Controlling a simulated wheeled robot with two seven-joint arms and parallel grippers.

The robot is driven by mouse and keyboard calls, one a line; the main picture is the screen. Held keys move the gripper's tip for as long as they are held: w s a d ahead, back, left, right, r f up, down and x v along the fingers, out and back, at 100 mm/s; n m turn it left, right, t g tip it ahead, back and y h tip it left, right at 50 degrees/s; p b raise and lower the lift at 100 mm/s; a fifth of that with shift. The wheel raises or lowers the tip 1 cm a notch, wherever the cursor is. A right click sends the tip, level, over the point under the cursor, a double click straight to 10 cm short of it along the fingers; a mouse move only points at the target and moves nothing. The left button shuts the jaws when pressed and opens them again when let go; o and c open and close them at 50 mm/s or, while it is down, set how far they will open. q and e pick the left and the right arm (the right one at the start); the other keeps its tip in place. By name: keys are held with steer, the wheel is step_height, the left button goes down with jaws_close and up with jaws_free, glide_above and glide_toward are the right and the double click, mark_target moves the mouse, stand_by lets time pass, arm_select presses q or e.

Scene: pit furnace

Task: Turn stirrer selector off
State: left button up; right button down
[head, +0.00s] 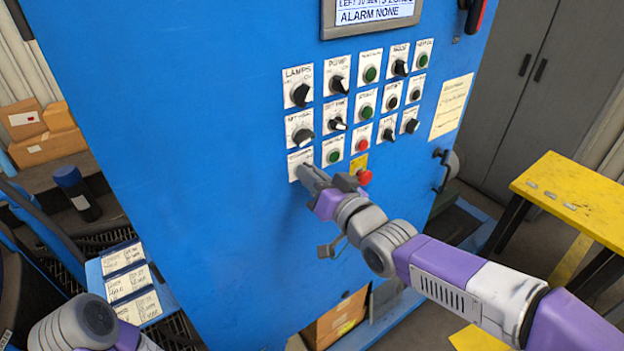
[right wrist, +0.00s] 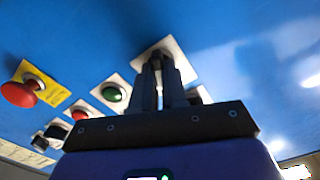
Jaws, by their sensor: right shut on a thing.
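The stirrer selector's white plate (head: 299,157) is at the bottom left of the control grid in the head view; its small lettering is too blurred to read for sure. My right gripper (head: 308,174) reaches the panel there and covers the knob. In the right wrist view, the fingers (right wrist: 160,66) are close together, shut on the dark knob in front of the white plate (right wrist: 172,45). The knob's pointer direction is hidden by the fingers. Only part of my left arm shows at the lower left; its gripper is out of view.
A red mushroom button (head: 364,177) stands out just right of my right gripper. A green button (head: 334,156) and a red button (head: 362,144) are close by, with rows of selectors above. A yellow table (head: 575,195) stands at the right. Labelled cards (head: 128,277) lie at the lower left.

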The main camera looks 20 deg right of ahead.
steer(key=shift+a+n+b, duration=0.2)
steer(key=shift+n+b, duration=4.3)
steer(key=shift+n, duration=0.9)
steer(key=c, duration=1.2)
jaws_free()
steer(key=shift+o, duration=0.2)
